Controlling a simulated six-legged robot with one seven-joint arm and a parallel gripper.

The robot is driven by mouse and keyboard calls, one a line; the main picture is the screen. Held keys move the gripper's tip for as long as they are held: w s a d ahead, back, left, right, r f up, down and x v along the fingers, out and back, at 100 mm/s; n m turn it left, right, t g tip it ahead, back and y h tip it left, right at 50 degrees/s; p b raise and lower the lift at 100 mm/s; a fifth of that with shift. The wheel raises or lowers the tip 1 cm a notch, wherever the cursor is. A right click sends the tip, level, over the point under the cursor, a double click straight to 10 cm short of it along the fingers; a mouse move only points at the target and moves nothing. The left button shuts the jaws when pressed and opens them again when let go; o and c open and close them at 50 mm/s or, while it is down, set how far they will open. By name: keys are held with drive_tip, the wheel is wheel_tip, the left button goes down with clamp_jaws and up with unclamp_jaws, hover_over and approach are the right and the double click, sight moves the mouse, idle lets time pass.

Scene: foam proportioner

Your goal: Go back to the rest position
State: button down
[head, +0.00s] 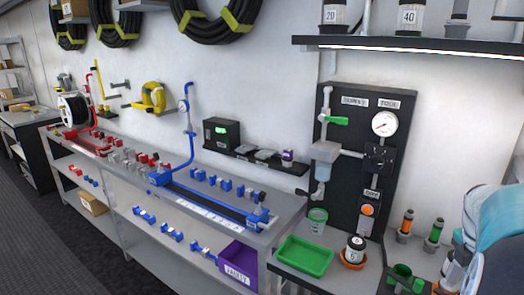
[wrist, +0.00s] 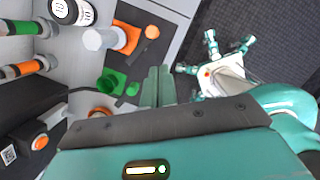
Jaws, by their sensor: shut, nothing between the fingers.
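My gripper (wrist: 158,86) shows in the wrist view with its two teal fingers together and nothing between them. Below the fingertips are a grey bench top, its edge and the dark floor. Part of my teal and white arm is at the right edge of the head view, where the fingers cannot be made out. My white body and legs show at the right of the wrist view.
The black proportioner panel (head: 345,110) with a gauge stands left of my arm. A green cup (wrist: 112,80) is near my fingers. Dark floor (wrist: 285,30) is open.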

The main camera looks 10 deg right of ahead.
drive_tip(key=w+a+r+m+t, duration=0.2)
drive_tip(key=a+m, duration=0.2)
drive_tip(key=a, duration=0.7)
drive_tip(key=w+a+r+m+t, duration=0.2)
drive_tip(key=w+a+r+m, duration=0.15)
drive_tip(key=a, duration=0.85)
drive_tip(key=s+a+m+t+y, duration=0.1)
drive_tip(key=s+a+m, duration=0.2)
drive_tip(key=a, duration=0.6)
drive_tip(key=s+a+f+m+t+y, duration=0.1)
drive_tip(key=s+a+m, duration=0.3)
drive_tip(key=a, duration=0.4)
drive_tip(key=shift+a+f+m+y, duration=0.25)
drive_tip(key=shift+a+m+y, duration=0.15)
drive_tip(key=shift+m, duration=0.35)
drive_tip(key=shift+d, duration=0.25)
